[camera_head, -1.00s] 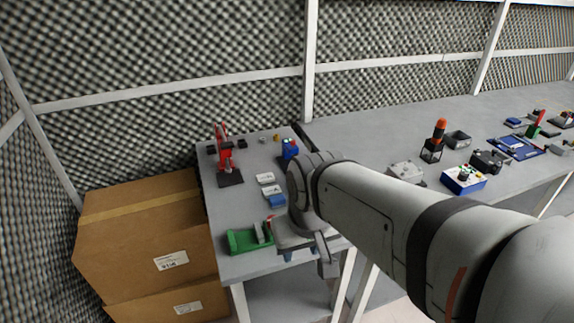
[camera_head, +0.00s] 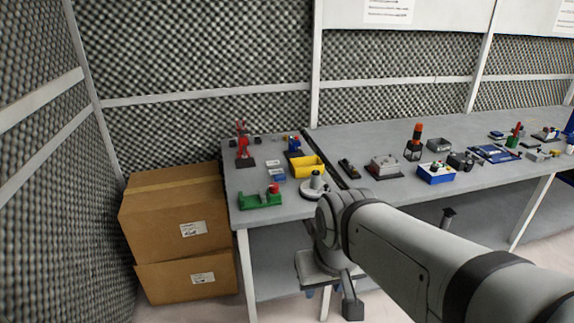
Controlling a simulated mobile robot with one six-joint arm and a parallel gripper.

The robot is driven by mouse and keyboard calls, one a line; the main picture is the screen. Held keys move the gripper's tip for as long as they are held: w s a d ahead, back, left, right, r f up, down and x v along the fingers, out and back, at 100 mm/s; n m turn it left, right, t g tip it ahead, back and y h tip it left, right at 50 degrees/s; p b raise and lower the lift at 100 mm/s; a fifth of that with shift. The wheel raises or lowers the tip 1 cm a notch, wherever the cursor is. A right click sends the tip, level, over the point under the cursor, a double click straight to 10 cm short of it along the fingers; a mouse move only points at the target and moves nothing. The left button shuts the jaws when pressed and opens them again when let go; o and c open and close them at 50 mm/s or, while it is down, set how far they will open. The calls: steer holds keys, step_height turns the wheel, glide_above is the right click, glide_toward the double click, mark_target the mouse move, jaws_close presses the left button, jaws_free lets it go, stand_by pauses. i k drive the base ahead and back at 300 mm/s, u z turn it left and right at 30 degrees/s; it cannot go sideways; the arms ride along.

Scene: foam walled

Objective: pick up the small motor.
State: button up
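I cannot pick out the small motor for certain. A dark grey part with a rounded body (camera_head: 461,162) sits among the items on the right bench, too small to identify. A grey upright cylinder on a round base (camera_head: 315,184) stands at the front of the left bench, just above my wrist. My gripper (camera_head: 332,290) hangs in front of the bench edge, below the tabletop, pointing down. It touches no bench item that I can see. Its fingers are partly hidden and small, so I cannot tell its opening.
A yellow bin (camera_head: 309,169), a green fixture (camera_head: 261,199) and a red press-like tool (camera_head: 243,153) stand on the left bench. A blue box (camera_head: 436,175) and several parts are on the right bench. Cardboard boxes (camera_head: 178,222) stand left. My arm crosses the lower right.

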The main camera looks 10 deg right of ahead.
mark_target(315, 178)
steer(key=z, duration=0.1)
steer(key=i, duration=0.85)
steer(key=z, duration=0.35)
